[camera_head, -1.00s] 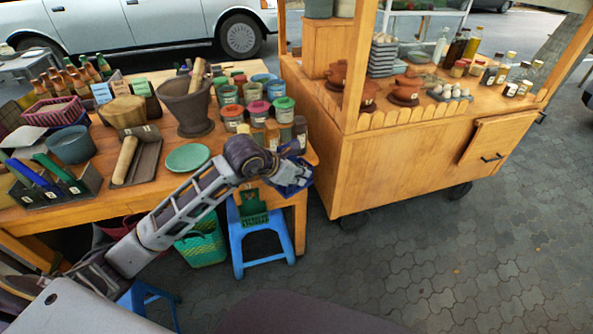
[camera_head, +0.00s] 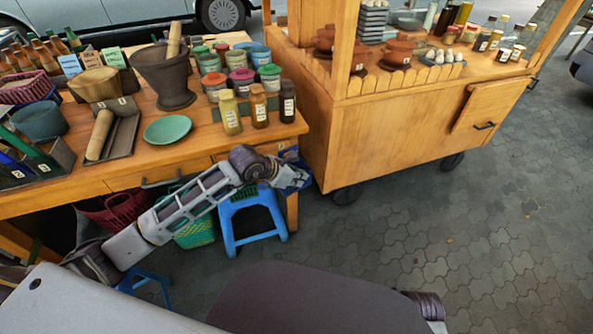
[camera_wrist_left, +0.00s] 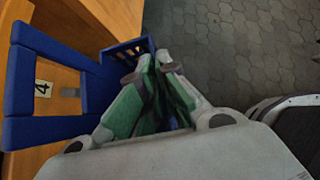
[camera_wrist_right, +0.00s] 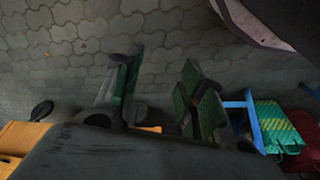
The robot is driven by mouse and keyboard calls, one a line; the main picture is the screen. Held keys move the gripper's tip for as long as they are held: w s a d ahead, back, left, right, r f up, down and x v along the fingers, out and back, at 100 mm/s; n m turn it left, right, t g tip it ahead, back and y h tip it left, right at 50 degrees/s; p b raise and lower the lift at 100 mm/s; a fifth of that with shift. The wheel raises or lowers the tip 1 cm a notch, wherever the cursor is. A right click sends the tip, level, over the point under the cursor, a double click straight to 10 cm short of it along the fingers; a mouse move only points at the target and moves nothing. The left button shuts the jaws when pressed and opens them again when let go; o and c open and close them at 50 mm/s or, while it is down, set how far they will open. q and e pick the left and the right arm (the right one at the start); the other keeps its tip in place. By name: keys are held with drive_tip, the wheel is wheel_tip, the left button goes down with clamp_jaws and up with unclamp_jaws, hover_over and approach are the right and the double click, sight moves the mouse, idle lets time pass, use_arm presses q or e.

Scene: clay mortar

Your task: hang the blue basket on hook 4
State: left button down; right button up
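The blue basket (camera_wrist_left: 128,50) shows in the left wrist view at the tips of my left gripper (camera_wrist_left: 154,64), whose green-padded fingers are nearly together on its near edge. The head view shows the left gripper (camera_head: 282,174) and the basket (camera_head: 297,180) beside the table's right end, below the top.
The wooden table (camera_head: 190,150) holds jars, a mortar (camera_head: 165,75) and a green plate (camera_head: 167,129). A blue stool (camera_head: 250,222) and green basket (camera_head: 196,233) stand below. The cart (camera_head: 400,115) is to the right. Paving (camera_head: 400,235) in front is clear.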

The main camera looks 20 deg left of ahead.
sight(295, 191)
use_arm(q)
wheel_tip(295, 191, down, 8)
drive_tip(key=b, duration=0.2)
drive_tip(key=shift+d+r+m, duration=0.15)
drive_tip(key=shift+d+m, duration=0.15)
use_arm(e)
drive_tip(key=shift+y, duration=0.4)
drive_tip(key=a, duration=0.1)
drive_tip(key=s+a+r, duration=0.1)
drive_tip(key=s+a, duration=0.1)
drive_tip(key=shift+s+a+r, duration=0.1)
drive_tip(key=shift+r, duration=0.15)
use_arm(q)
drive_tip(key=shift+w+a+b, duration=0.2)
drive_tip(key=shift+w+b, duration=0.05)
drive_tip(key=shift+b, duration=0.15)
use_arm(e)
drive_tip(key=shift+r, duration=0.2)
